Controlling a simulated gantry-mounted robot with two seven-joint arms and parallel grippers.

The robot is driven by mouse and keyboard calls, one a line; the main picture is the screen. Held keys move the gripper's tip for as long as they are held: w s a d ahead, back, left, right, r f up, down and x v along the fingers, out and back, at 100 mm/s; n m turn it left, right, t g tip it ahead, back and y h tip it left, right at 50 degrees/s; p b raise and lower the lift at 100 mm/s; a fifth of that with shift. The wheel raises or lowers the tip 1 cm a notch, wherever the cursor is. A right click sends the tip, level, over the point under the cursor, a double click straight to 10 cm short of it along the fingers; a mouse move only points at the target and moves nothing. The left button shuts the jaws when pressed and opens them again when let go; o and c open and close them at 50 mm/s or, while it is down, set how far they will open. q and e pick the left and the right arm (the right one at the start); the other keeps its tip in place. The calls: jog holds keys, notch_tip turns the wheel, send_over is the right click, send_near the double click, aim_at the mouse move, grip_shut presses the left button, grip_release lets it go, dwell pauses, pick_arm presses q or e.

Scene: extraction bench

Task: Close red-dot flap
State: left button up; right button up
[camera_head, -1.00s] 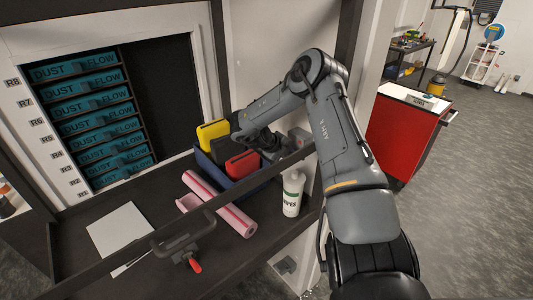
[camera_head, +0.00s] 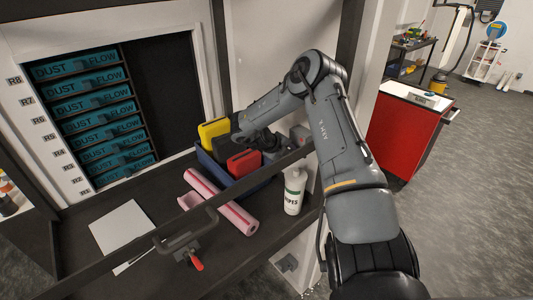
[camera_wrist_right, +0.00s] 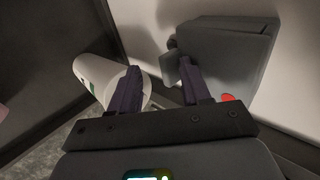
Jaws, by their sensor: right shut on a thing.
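The red-dot flap (camera_wrist_right: 232,55) is a dark grey plate on a grey box by the white wall, with a red dot low on its right side in the right wrist view. In the head view the grey box (camera_head: 299,136) shows just beyond my right gripper, partly hidden by my arm. My right gripper (camera_wrist_right: 160,75) is at the flap's left side, shut on what looks like its small grey tab. The exact contact is hard to see. In the head view the gripper's fingers are mostly hidden. My left gripper is not in view.
A blue bin (camera_head: 250,188) with a yellow pack (camera_head: 213,132) and a red pack (camera_head: 243,163) sits beside my right forearm. A white wipes bottle (camera_head: 294,192) stands close by. Pink rolls (camera_head: 220,202) and a red-handled clamp (camera_head: 190,250) are nearer. A dark rail crosses in front.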

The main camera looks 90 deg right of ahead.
jog(key=shift+s+d+f, duration=0.1)
jog(key=shift+s+f, duration=0.05)
jog(key=shift+f, duration=0.7)
jog(key=b+v, duration=0.2)
jog(key=v, duration=1)
jog(key=shift+d+r, duration=0.2)
jog(key=shift+r, duration=0.2)
jog(key=shift+s, duration=0.15)
